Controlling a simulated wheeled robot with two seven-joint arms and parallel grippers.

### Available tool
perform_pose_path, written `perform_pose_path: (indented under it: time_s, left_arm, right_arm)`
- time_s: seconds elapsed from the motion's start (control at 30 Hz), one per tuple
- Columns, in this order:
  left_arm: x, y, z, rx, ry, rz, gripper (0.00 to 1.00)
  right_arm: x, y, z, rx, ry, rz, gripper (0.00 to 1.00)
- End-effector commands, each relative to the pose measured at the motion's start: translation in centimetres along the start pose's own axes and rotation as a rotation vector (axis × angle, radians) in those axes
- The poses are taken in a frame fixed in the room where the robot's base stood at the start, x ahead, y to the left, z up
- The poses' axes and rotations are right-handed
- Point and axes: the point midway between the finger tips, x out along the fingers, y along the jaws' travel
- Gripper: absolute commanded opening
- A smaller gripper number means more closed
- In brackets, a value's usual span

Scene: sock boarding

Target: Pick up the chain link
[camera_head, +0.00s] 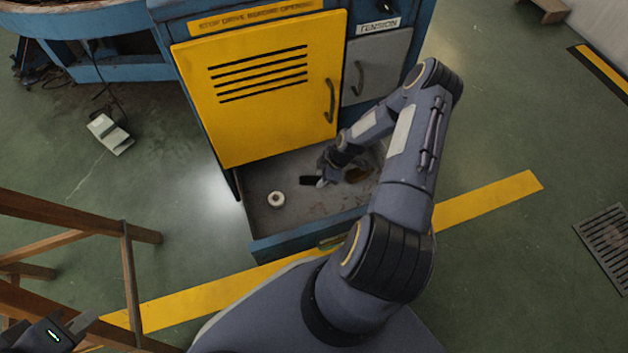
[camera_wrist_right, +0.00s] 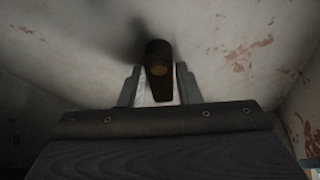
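A dark, elongated piece with a brownish round spot, which I take to be the chain link (camera_wrist_right: 158,70), lies between the fingers of my right gripper (camera_wrist_right: 158,86). Narrow gaps show on both sides of it, so the fingers look open around it. In the head view my right gripper (camera_head: 325,175) reaches down into the open drawer (camera_head: 262,222). A small dark shape (camera_head: 311,181) shows by its fingertips there, too small to identify for sure. My left gripper (camera_head: 72,331) is at the bottom left corner, away from the drawer, and its finger opening is unclear.
A pale ring-shaped roll (camera_head: 276,199) sits in the drawer's left part. A brownish item (camera_head: 357,174) lies at the right, partly hidden by my arm. The yellow cabinet door (camera_head: 260,90) rises behind the drawer. A wooden frame (camera_head: 128,280) stands at lower left.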

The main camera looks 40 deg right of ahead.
Motion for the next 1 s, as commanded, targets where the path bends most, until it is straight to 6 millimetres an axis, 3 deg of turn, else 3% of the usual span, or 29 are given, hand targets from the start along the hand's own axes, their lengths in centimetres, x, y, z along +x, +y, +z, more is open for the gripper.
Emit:
perform_pose_path:
  time_s: [0.03,0.23,0.67,0.83,1.0]
  left_arm:
    - [0.0,0.0,0.0,0.000,0.000,0.000,0.00]
    - [0.0,0.0,0.0,0.000,0.000,0.000,0.00]
    - [-0.5,0.2,-0.2,0.000,0.000,0.000,0.00]
    - [-1.4,0.6,-0.7,0.000,0.000,0.000,0.00]
    - [-3.0,1.4,-1.5,0.000,0.000,0.000,0.00]
  right_arm:
    - [0.0,0.0,0.0,0.000,0.000,0.000,0.23]
    - [0.0,0.0,0.0,0.000,0.000,0.000,0.00]
    - [-1.2,0.0,-0.5,-0.001,0.000,0.000,0.00]
    - [-3.6,-0.2,-1.5,-0.002,0.000,-0.001,0.00]
    - [-6.9,-3.1,-2.7,-0.003,-0.001,-0.003,0.00]
